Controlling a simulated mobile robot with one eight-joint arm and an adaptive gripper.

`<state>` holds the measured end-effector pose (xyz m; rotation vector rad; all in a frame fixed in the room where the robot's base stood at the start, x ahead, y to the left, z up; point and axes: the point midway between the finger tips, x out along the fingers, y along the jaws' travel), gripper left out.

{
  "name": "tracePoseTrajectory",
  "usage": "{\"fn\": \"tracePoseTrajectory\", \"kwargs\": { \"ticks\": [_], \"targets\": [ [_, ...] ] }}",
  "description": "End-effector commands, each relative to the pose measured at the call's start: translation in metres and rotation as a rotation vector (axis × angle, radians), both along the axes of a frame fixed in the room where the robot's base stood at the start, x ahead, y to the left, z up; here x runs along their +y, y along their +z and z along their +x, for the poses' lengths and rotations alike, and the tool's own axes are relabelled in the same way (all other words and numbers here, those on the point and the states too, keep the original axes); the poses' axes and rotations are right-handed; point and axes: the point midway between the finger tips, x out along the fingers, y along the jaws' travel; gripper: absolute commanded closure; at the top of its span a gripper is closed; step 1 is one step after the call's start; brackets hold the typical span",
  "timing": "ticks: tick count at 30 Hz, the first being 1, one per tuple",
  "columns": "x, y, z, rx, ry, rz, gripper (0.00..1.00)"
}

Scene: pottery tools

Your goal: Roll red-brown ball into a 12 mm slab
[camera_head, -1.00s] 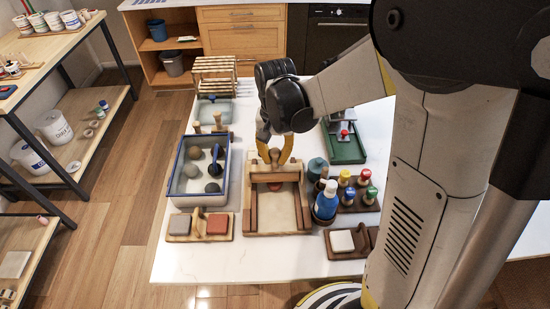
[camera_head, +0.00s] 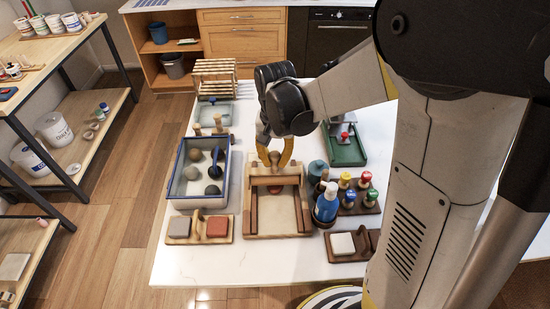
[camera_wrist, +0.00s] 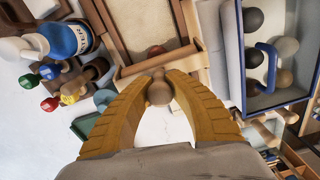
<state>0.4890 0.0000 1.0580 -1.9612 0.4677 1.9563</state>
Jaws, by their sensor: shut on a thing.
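My gripper (camera_head: 273,152) is shut on a round wooden knob (camera_wrist: 159,92) at the far end of a wooden rolling frame; both yellow fingers curve around the knob. The knob joins a wooden crossbar (camera_wrist: 165,62) lying over the pale bed (camera_head: 277,215) between two dark side rails (camera_head: 252,212). A red-brown lump (camera_wrist: 156,50), apparently the ball, shows just beyond the crossbar in the wrist view.
A blue-rimmed tub (camera_head: 177,180) with several grey and brown balls stands to the left. A blue bottle (camera_head: 327,204) and coloured-knob stamps (camera_head: 365,178) stand close on the right. Grey and red blocks (camera_head: 217,226) sit on a wooden holder at the front. Bare white tabletop lies in front.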

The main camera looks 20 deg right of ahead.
Motion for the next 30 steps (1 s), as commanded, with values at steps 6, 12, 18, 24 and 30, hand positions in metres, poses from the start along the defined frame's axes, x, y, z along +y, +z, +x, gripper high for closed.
{"fn": "tracePoseTrajectory", "kwargs": {
  "ticks": [6, 12, 18, 24, 30],
  "targets": [
    [0.000, 0.000, -0.001, 0.000, 0.000, 0.000, 1.00],
    [0.003, -0.004, -0.012, 0.000, 0.001, 0.000, 1.00],
    [0.005, -0.005, -0.017, 0.000, 0.000, 0.000, 1.00],
    [0.005, -0.005, -0.017, 0.000, 0.000, 0.000, 1.00],
    [0.002, -0.005, -0.010, 0.000, -0.001, -0.001, 1.00]
  ]
}}
